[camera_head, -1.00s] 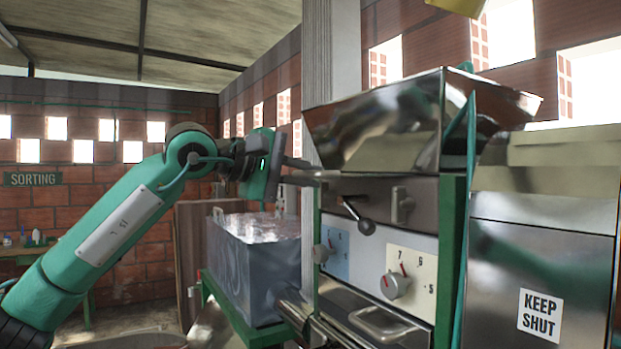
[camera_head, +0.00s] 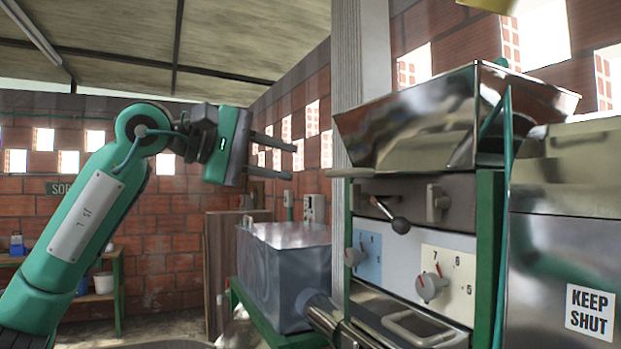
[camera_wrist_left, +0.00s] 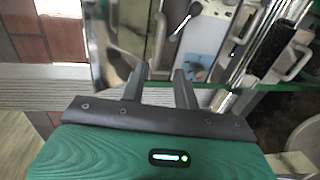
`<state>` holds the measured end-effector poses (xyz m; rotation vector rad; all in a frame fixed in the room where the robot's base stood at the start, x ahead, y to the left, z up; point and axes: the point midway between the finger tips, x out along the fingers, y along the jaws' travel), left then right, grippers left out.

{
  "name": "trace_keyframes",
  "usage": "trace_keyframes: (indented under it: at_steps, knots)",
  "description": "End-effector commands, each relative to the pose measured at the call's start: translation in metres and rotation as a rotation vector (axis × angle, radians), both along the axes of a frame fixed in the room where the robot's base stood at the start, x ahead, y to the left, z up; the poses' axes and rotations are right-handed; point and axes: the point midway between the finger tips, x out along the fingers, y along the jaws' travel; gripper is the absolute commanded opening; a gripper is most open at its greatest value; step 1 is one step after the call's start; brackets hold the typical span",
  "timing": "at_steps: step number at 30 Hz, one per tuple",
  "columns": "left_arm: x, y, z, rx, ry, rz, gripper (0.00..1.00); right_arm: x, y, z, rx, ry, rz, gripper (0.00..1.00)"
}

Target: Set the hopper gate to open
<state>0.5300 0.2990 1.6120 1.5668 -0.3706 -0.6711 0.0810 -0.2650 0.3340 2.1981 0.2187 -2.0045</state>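The hopper (camera_head: 420,125) is a shiny metal bin above the machine's front panel. Below it, a short metal lever with a dark ball knob (camera_head: 400,225) slants down to the right; it looks like the gate handle. A grey latch-like block (camera_head: 437,203) sits to its right. My left gripper (camera_head: 293,161) is left of the hopper and higher than the lever, clear of both. Its two fingers are apart with nothing between them. They also show apart in the left wrist view (camera_wrist_left: 160,74), with the machine's panel beyond. My right gripper is not in view.
Two dials, one on a blue plate (camera_head: 355,256) and one on a cream plate (camera_head: 432,286), sit below the lever. A pale post (camera_head: 361,60) stands behind the hopper's left edge. A "KEEP SHUT" cabinet (camera_head: 550,265) stands right.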

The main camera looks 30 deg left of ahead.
Motion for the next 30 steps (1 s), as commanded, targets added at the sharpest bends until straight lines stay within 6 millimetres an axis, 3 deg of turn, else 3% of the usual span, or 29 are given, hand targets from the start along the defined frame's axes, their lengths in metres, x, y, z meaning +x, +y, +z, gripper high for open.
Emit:
trace_keyframes:
  at_steps: [3,9,30]
  knots:
    - [-0.014,0.011,0.003,0.000,-0.001,0.001,0.31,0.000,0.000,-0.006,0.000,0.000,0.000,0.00]
    - [-0.024,0.019,0.006,0.001,0.000,-0.001,0.31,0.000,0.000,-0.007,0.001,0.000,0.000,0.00]
    - [-0.025,0.019,0.006,0.000,0.000,0.000,0.31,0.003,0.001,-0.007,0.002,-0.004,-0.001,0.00]
